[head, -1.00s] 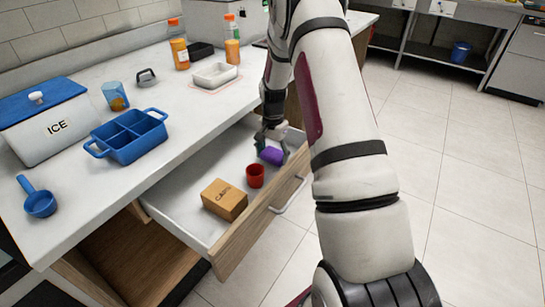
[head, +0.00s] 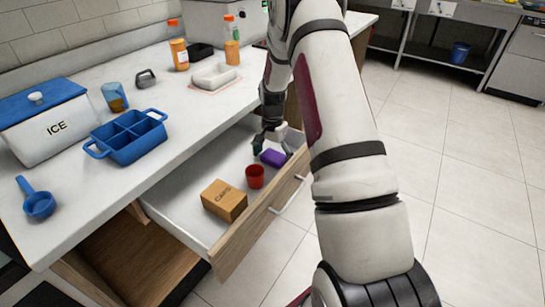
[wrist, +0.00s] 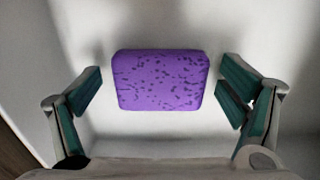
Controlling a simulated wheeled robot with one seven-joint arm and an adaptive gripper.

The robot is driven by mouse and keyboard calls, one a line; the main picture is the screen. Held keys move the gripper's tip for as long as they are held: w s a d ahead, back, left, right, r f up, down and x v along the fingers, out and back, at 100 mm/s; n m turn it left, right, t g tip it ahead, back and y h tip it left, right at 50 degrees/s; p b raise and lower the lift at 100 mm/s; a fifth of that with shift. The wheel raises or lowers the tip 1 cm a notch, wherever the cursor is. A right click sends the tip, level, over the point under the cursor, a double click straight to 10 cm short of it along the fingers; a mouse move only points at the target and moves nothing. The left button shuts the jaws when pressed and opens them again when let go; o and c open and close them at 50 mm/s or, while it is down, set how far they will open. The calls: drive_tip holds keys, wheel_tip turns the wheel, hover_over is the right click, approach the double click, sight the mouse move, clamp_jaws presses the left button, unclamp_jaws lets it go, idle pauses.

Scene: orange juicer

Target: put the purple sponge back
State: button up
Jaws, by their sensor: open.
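The purple sponge (head: 272,157) lies flat on the floor of the open drawer (head: 190,210), toward its far end. In the wrist view the sponge (wrist: 160,80) shows whole, with dark specks, centred between the two fingers and apart from both. My gripper (head: 272,146) is just above the sponge in the drawer. Its green-padded fingers are spread wide in the wrist view (wrist: 168,98), with nothing between them touching.
A red cup (head: 255,177) and a brown box (head: 224,201) stand in the drawer nearer the front left. The counter above holds a blue divided caddy (head: 128,137), an ice bin (head: 50,120), a blue scoop (head: 38,203) and a white tray (head: 214,76).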

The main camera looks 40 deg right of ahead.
sight(273, 156)
wheel_tip(273, 156, up, 11)
drive_tip(key=p, duration=0.2)
drive_tip(key=s+a+r+n, duration=0.1)
drive_tip(key=s+a+r, duration=0.1)
drive_tip(key=a+r, duration=0.3)
drive_tip(key=s+a+r+n, duration=0.2)
drive_tip(key=s+r, duration=0.1)
drive_tip(key=r, duration=0.3)
drive_tip(key=s+a+r+n, duration=0.4)
drive_tip(key=s+a+r, duration=0.5)
drive_tip(key=s, duration=0.1)
drive_tip(key=s+a+n, duration=0.3)
drive_tip(key=s, duration=0.8)
drive_tip(key=s+a+n+t, duration=0.1)
drive_tip(key=s+a+n, duration=0.3)
drive_tip(key=s, duration=0.7)
drive_tip(key=shift+s+a+r, duration=0.15)
drive_tip(key=shift+s+a, duration=0.1)
drive_tip(key=shift+s, duration=0.15)
wheel_tip(273, 156, up, 16)
drive_tip(key=t+p, duration=0.3)
drive_tip(key=p, duration=1.1)
drive_tip(key=shift+r, duration=0.2)
